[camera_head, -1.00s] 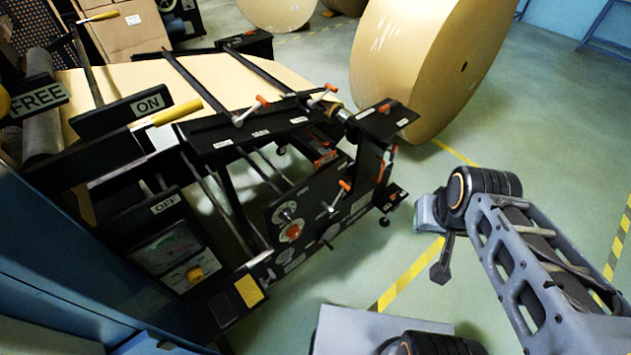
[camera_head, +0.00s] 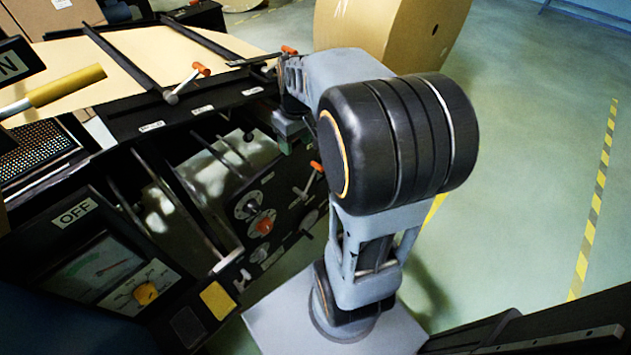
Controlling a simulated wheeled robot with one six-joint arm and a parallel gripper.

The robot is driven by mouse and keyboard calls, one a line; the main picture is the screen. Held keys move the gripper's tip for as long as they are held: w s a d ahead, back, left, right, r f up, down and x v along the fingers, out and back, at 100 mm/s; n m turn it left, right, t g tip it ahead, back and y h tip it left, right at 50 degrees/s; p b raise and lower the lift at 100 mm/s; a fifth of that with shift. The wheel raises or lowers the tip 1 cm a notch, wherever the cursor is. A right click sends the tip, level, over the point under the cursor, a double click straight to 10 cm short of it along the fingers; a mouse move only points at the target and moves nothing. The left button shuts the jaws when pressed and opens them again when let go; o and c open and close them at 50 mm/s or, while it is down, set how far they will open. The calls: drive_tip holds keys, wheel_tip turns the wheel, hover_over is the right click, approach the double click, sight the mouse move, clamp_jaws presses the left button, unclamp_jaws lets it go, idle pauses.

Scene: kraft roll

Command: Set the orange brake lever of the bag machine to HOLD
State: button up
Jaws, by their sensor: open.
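The bag machine (camera_head: 130,115) fills the left half of the view. Several orange-tipped levers show on it: one on the top rail (camera_head: 201,69), one at the far end of the rail (camera_head: 289,50), and one low on the side panel (camera_head: 316,166). I cannot tell which is the brake lever, and no HOLD mark is readable. My gripper (camera_head: 287,132) is at the machine's right end, mostly hidden behind my arm and small in view. It is open, and I see nothing between its fingers. My arm hides part of the machine's right end.
A large kraft roll (camera_head: 350,35) stands behind my arm. A dial panel (camera_head: 100,270) is at lower left. The green floor at right is clear, with a striped line (camera_head: 594,200).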

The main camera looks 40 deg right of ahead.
drive_tip(key=n+g+y+b, duration=0.1)
drive_tip(key=y+b, duration=0.1)
drive_tip(key=b, duration=0.4)
hover_over(320, 168)
drive_tip(key=d, duration=0.1)
drive_tip(key=d+x, duration=0.1)
drive_tip(key=x, duration=0.3)
drive_tip(key=d+x, duration=0.1)
drive_tip(key=x, duration=0.3)
drive_tip(key=d+x, duration=0.1)
drive_tip(key=x, duration=0.4)
drive_tip(key=shift+w+f, duration=0.25)
drive_tip(key=shift+f, duration=0.15)
drive_tip(key=x, duration=0.3)
drive_tip(key=b+x, duration=0.1)
drive_tip(key=x, duration=0.1)
drive_tip(key=shift+d+f, duration=0.25)
drive_tip(key=shift+f, duration=0.15)
drive_tip(key=shift+x, duration=0.85)
drive_tip(key=shift+s, duration=0.1)
drive_tip(key=shift+c, duration=0.2)
clamp_jaws()
drive_tip(key=shift+d, duration=0.1)
